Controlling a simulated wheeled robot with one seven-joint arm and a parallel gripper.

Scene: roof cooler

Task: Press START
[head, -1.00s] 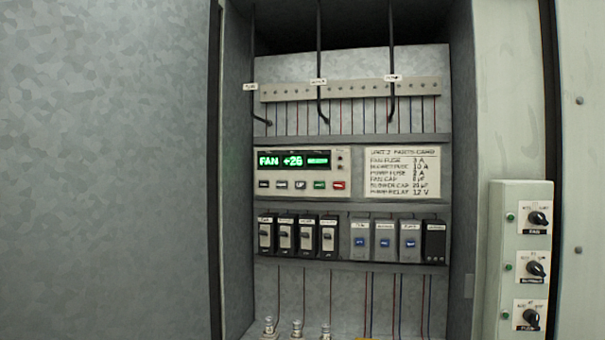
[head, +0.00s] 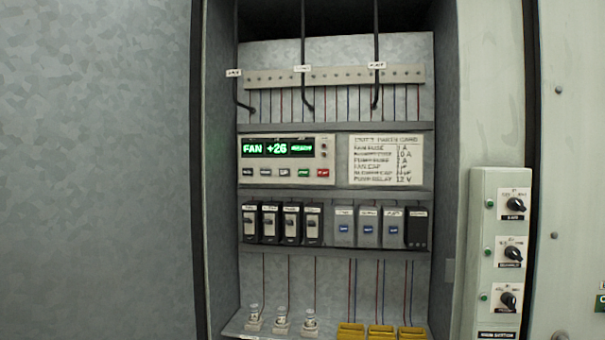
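The control unit (head: 287,161) is a pale panel on the middle rail inside the open cabinet. Its dark display (head: 279,147) shows green text that reads "FAN +26" with a smaller green word to the right. Below the display is a row of small buttons: several dark or grey ones, a green button (head: 304,173) and a red button (head: 323,173) at the right end. The labels on the buttons are too small to read surely; the green one may be START. My gripper is not in view.
Breakers (head: 281,223) and grey relays (head: 368,226) sit on the rail below. A parts card (head: 385,159) is right of the unit. Fuses (head: 282,320) and yellow blocks (head: 381,331) stand at the bottom. A switch box (head: 500,250) is mounted outside, right. The cabinet's left edge borders a grey wall.

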